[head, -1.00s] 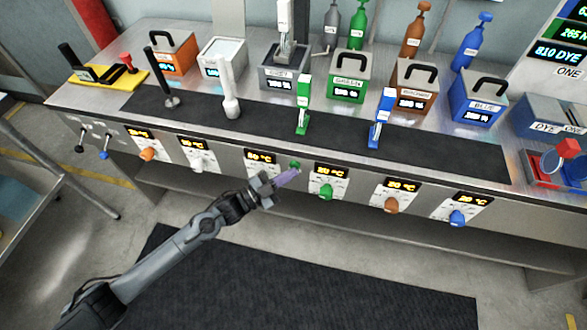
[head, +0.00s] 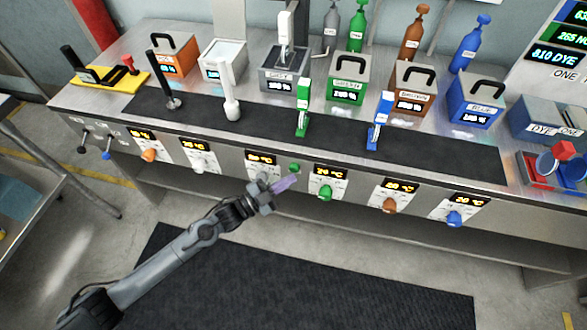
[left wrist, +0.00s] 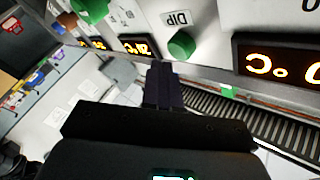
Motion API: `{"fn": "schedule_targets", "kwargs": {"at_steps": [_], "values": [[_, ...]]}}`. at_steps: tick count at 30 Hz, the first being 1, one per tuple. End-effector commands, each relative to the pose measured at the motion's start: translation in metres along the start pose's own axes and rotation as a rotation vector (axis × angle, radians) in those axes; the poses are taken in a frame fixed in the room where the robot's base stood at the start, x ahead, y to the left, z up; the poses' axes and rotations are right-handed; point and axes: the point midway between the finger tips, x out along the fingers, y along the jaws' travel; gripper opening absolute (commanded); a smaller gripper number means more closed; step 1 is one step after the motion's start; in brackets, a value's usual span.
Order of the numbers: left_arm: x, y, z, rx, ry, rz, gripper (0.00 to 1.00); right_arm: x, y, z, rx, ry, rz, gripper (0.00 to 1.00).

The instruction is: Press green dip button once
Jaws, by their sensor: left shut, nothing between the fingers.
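The green dip button (head: 294,168) is a small round green button on the front panel, left of the green knob (head: 326,192). In the left wrist view, the dip button (left wrist: 181,44) sits beside a "DIP" label, with the green knob (left wrist: 90,10) at the upper left. My left gripper (head: 289,183) is shut and empty, just below the button in the head view. In the left wrist view, its dark fingertips (left wrist: 161,72) point toward the panel, below and left of the button. They look apart from it. My right gripper is not in view.
Temperature displays, such as the one above the green knob (head: 331,171), and several coloured knobs line the panel. The counter holds the green box (head: 346,95) and green-handled tool (head: 302,115). Open floor with a dark mat (head: 300,285) lies in front.

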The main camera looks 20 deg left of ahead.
Motion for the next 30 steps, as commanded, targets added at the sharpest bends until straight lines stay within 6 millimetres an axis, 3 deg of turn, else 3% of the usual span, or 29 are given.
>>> {"fn": "schedule_targets", "kwargs": {"at_steps": [8, 21, 30], "values": [[-0.004, 0.002, -0.004, -0.002, -0.001, 0.001, 0.00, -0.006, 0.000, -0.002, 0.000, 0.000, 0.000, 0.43], [-0.031, 0.022, -0.024, -0.002, 0.000, 0.001, 0.00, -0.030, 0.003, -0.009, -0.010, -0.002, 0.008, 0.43], [-0.035, 0.026, -0.025, 0.000, 0.001, 0.001, 0.00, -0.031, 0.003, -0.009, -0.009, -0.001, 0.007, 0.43]]}}
